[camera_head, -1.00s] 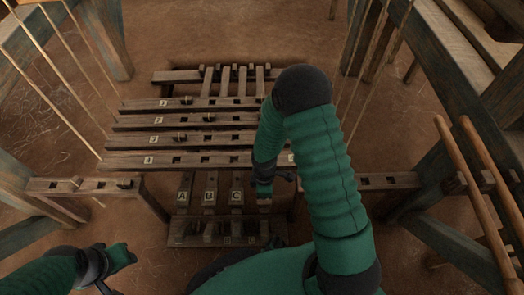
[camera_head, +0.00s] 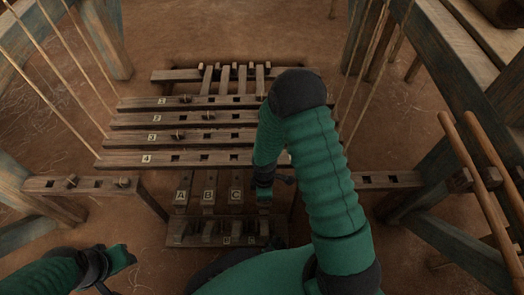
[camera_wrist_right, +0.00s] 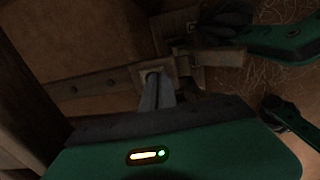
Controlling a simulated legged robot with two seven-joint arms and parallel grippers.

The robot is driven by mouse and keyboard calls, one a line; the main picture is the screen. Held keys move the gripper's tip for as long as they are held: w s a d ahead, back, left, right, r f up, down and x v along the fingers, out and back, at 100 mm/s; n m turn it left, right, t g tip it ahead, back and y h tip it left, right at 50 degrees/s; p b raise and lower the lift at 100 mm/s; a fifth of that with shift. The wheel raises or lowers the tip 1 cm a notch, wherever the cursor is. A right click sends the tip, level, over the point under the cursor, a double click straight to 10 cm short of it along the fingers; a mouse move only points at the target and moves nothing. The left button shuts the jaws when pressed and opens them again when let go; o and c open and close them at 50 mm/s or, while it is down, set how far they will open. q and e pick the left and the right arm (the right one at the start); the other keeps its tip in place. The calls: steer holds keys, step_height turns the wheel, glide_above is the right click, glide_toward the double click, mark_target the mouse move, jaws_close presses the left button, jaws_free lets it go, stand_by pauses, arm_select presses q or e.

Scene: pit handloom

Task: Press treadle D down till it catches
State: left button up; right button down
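Treadles A (camera_head: 181,197), B (camera_head: 208,197) and C (camera_head: 236,195) run side by side toward the front, each with a letter plate. To the right of C, a treadle end (camera_head: 264,203) shows beneath my right gripper (camera_head: 264,192); its letter is hidden, and its place in the row fits D. In the right wrist view my right gripper (camera_wrist_right: 153,78) has its fingers together, with their tips at a square wooden piece (camera_wrist_right: 183,74). I cannot tell whether the treadle is caught. My left gripper (camera_head: 106,287) is low at the left, away from the treadles; its fingers are unclear.
A slotted front rack (camera_head: 226,240) crosses the treadles. Numbered slotted bars (camera_head: 205,158) with pegs lie behind them. A pegged side beam (camera_head: 85,186) is at left, another (camera_head: 385,180) at right. Cords hang on both sides; two wooden poles (camera_head: 480,170) slant at right.

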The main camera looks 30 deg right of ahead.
step_height(320, 180, down, 9)
steer(key=b, duration=0.5)
steer(key=shift+w, duration=0.15)
stand_by(0.5)
steer(key=shift+r, duration=0.15)
step_height(320, 180, up, 5)
steer(key=p, duration=0.5)
steer(key=shift+p, duration=0.35)
